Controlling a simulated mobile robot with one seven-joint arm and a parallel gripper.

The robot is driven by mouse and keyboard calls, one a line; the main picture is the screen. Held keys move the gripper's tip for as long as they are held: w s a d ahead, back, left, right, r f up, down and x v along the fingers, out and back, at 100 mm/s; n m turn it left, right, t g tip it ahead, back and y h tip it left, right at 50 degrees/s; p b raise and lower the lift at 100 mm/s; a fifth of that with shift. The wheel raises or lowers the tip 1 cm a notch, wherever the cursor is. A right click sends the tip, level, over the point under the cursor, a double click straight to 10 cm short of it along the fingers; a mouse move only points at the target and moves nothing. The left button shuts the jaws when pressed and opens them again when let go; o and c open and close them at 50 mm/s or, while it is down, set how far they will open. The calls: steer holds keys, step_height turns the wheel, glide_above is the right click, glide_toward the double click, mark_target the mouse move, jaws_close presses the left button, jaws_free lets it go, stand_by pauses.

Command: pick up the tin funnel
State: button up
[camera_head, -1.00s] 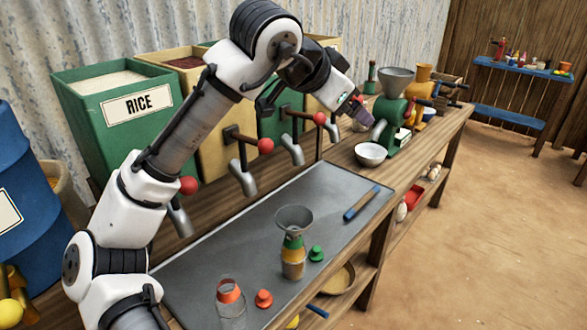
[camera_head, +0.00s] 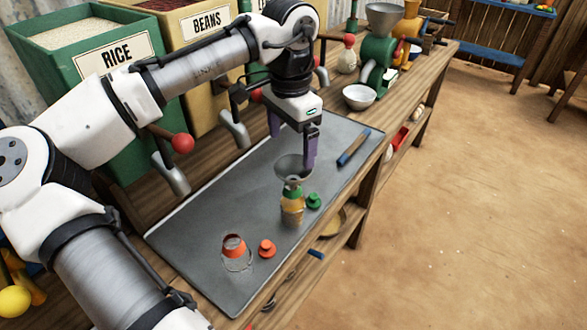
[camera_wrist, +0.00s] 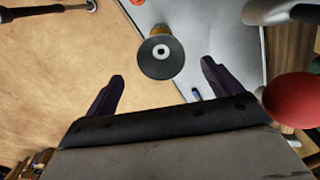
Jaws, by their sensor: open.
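The tin funnel (camera_head: 293,168) is a grey cone, wide end up, sitting in the mouth of a jar (camera_head: 292,208) with a green neck and yellow contents, on the grey metal sheet. In the wrist view the funnel (camera_wrist: 161,57) shows from above as a dark round bowl with a pale hole, ahead of the fingers and roughly between their lines. My gripper (camera_head: 291,143) points down with purple fingers just above and behind the funnel; in the wrist view my gripper (camera_wrist: 160,85) is open with nothing between the fingers. I see no contact with the funnel.
A green lid (camera_head: 314,201) lies beside the jar. A blue-handled tool (camera_head: 353,147) lies at right on the metal sheet (camera_head: 200,225). Red-knobbed dispenser levers (camera_head: 182,143) stick out at left.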

mark_target(291, 168)
steer(key=shift+f+p, duration=0.5)
steer(key=shift+f, duration=3.4)
steer(key=c, duration=0.9)
steer(key=shift+c, duration=0.2)
step_height(291, 168, up, 20)
steer(key=b, duration=0.1)
steer(key=shift+b, duration=0.35)
steer(key=shift+s, duration=0.2)
